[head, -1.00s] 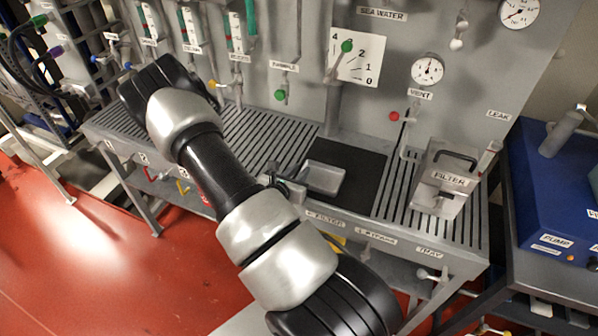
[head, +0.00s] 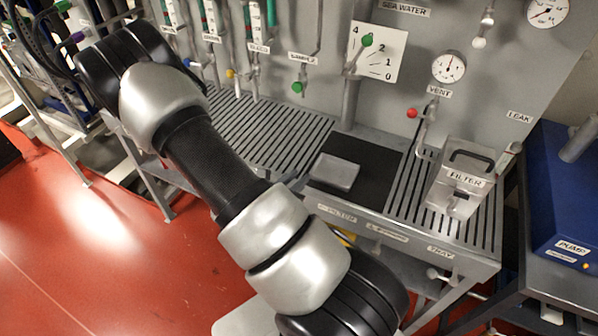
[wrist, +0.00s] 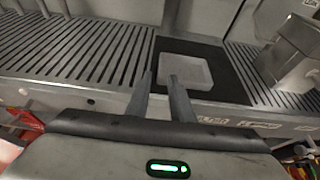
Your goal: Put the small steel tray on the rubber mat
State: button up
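The small steel tray (head: 337,172) lies flat on the black rubber mat (head: 376,182), towards its left front part. In the wrist view the tray (wrist: 190,72) sits just beyond my fingertips, with bare mat (wrist: 232,82) to its right. My gripper (wrist: 159,77) is open and empty, its two fingers apart in front of the tray. The right fingertip overlaps the tray's near left corner in the picture; I cannot tell whether they touch. In the head view my arm hides most of the gripper.
The mat lies on a slotted grey bench (head: 270,135). A filter housing (head: 462,180) stands to the right of the mat. A panel with valves and gauges (head: 449,67) rises behind. A blue pump box (head: 565,200) stands at the far right.

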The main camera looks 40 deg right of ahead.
jog(key=s+r+m+g+y, duration=0.1)
jog(key=s+r+m+g, duration=0.25)
jog(key=r+m, duration=0.4)
jog(key=s+r+m+g, duration=0.3)
jog(key=s+r+m, duration=0.1)
jog(key=r+m, duration=0.4)
jog(key=s+a+r+m+t+y, duration=0.2)
jog(key=a+r+m+t+y, duration=0.1)
jog(key=a+r, duration=0.4)
jog(key=s+a+r+m+t+y, duration=0.2)
jog(key=a+r+m+y, duration=0.3)
jog(key=a, duration=0.8)
notch_tip(320, 180, up, 3)
jog(key=t+y, duration=0.1)
jog(key=y, duration=0.2)
jog(key=shift+s+a, duration=0.2)
